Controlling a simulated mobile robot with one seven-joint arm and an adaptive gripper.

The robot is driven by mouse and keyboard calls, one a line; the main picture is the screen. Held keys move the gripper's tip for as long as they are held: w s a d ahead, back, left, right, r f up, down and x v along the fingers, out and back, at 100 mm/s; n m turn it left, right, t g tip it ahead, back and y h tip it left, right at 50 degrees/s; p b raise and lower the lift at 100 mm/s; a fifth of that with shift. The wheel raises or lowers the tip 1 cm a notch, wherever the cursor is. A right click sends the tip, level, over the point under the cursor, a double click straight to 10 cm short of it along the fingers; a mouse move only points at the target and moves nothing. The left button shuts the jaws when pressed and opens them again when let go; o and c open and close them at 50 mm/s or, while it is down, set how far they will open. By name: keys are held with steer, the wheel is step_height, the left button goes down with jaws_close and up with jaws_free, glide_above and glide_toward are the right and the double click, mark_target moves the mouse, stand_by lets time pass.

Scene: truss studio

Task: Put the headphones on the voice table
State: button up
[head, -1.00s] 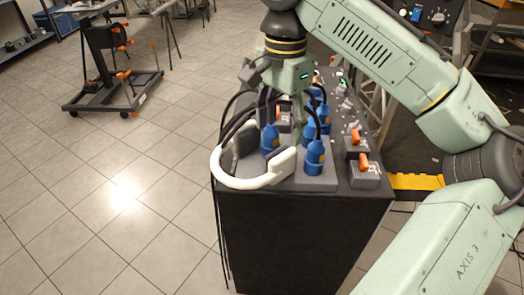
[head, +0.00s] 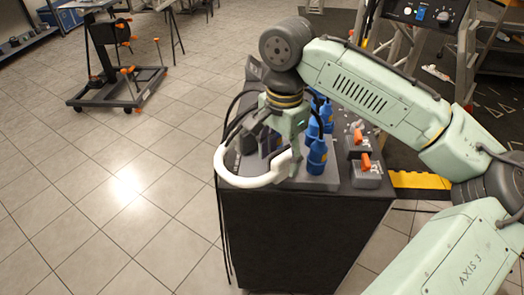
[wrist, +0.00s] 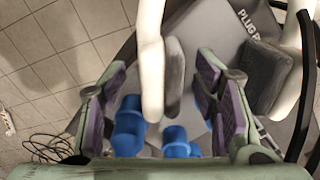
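The headphones (head: 250,181), with a white band and dark grey ear pads, rest at the near left corner of a black-draped stand (head: 290,235). My gripper (head: 273,142) is low over them, pointing down. In the wrist view the gripper (wrist: 163,85) is open. One white arm of the headphones (wrist: 151,75) and its grey pad lie between the two purple-padded fingers, with gaps on both sides. The other ear cup is right of the right finger. I cannot tell which surface is the voice table.
Blue plugs (head: 317,155) stand close behind and right of the headphones; they also show below the fingers in the wrist view (wrist: 130,125). Grey boxes with orange switches (head: 365,172) are at the right. A ladder (head: 465,55) stands behind.

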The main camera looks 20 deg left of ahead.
jaws_close()
stand_by(0.5)
steer(key=shift+r, duration=0.2)
